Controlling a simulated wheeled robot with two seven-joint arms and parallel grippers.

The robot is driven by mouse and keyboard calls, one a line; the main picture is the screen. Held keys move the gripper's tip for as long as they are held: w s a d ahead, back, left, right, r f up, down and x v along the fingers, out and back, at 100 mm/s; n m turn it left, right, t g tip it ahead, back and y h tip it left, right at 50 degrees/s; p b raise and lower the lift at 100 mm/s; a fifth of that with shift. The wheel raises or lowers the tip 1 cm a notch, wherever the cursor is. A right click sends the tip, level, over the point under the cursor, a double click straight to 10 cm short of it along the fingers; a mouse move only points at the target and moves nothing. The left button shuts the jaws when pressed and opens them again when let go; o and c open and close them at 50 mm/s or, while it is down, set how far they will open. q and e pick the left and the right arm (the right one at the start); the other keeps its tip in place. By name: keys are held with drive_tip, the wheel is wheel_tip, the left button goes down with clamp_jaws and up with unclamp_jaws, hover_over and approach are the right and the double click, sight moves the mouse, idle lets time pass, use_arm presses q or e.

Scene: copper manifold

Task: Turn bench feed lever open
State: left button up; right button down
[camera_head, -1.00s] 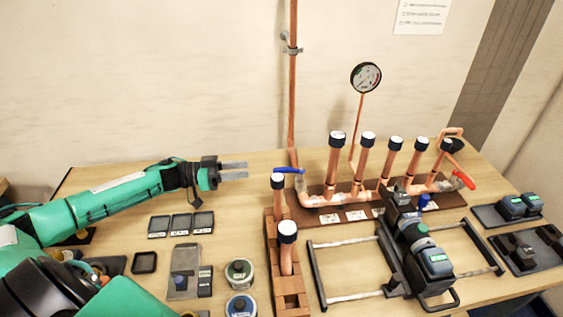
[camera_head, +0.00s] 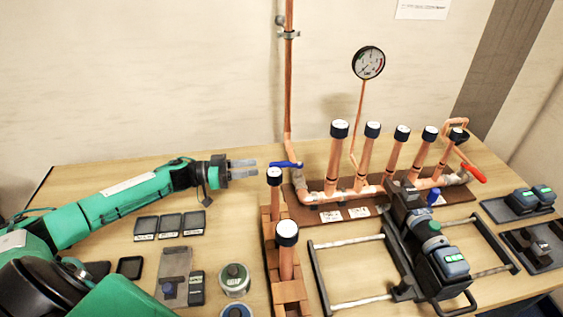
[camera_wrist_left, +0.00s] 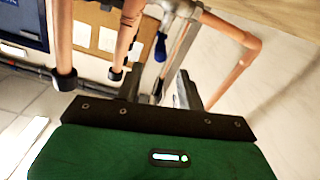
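A blue lever (camera_head: 286,164) sits at the left end of the copper manifold (camera_head: 345,194). Its handle points left, roughly level, toward my left gripper. A red lever (camera_head: 475,174) sits at the manifold's right end, slanting down to the right. My left gripper (camera_head: 257,168) is open and empty, its two fingers pointing right, with a small gap between the tips and the blue lever's end. In the left wrist view, the fingers (camera_wrist_left: 158,88) stand apart and a blue handle (camera_wrist_left: 161,47) shows beyond them. My right gripper is not in view.
A capped copper pipe (camera_head: 275,190) on a brick-coloured stand rises just below the blue lever. A vertical pipe (camera_head: 289,80) and a gauge (camera_head: 368,62) stand behind. A clamp frame with a tool (camera_head: 430,245) fills the front right. Small trays (camera_head: 170,225) lie below my left arm.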

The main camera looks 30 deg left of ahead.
sight(282, 162)
use_arm(q)
drive_tip(key=p+x, duration=0.2)
drive_tip(key=x, duration=0.6)
drive_tip(key=shift+w+d, duration=0.25)
drive_tip(key=shift+d, duration=0.05)
drive_tip(key=shift+w+d+p, duration=0.3)
drive_tip(key=shift+d, duration=0.1)
clamp_jaws()
